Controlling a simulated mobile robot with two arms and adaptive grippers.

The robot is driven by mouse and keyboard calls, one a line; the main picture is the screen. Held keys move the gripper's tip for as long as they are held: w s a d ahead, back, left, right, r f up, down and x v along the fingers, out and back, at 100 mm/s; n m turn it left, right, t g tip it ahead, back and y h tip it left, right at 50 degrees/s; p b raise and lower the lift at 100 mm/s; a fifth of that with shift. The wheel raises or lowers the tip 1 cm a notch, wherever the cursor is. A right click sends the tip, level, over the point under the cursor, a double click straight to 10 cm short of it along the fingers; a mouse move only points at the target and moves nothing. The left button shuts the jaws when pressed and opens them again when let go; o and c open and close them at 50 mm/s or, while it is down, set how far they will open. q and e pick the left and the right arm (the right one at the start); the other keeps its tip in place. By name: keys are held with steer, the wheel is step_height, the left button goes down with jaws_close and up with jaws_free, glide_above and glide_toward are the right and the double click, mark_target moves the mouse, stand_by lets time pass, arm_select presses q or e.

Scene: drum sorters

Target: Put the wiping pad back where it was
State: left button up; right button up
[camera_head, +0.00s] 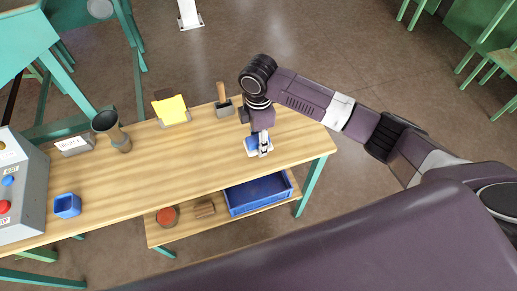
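A small blue item with a pale edge (251,148), which may be the wiping pad, is at the right part of the wooden table. My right gripper (265,148) points down at it from above and overlaps it in the picture. The gripper hides part of the item, so I cannot tell whether the fingers are shut on it or whether it rests on the tabletop. A yellow pad (171,109) sits in a holder at the table's back edge. My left gripper is not in view.
On the table (170,160) stand a wooden-handled tool (223,102), a grey flared cup (112,130), a labelled stand (74,146), a blue cup (67,206) and a button panel (20,190). A blue bin (240,207) is on the lower shelf. The table's middle is clear.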

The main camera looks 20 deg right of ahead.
mark_target(258, 157)
step_height(258, 157, down, 6)
steer(key=shift+p, duration=0.35)
steer(key=shift+f, duration=0.15)
steer(key=shift+f, duration=0.15)
steer(key=o, duration=1.2)
step_height(258, 157, up, 12)
steer(key=shift+r+b, duration=0.2)
steer(key=shift+b, duration=0.65)
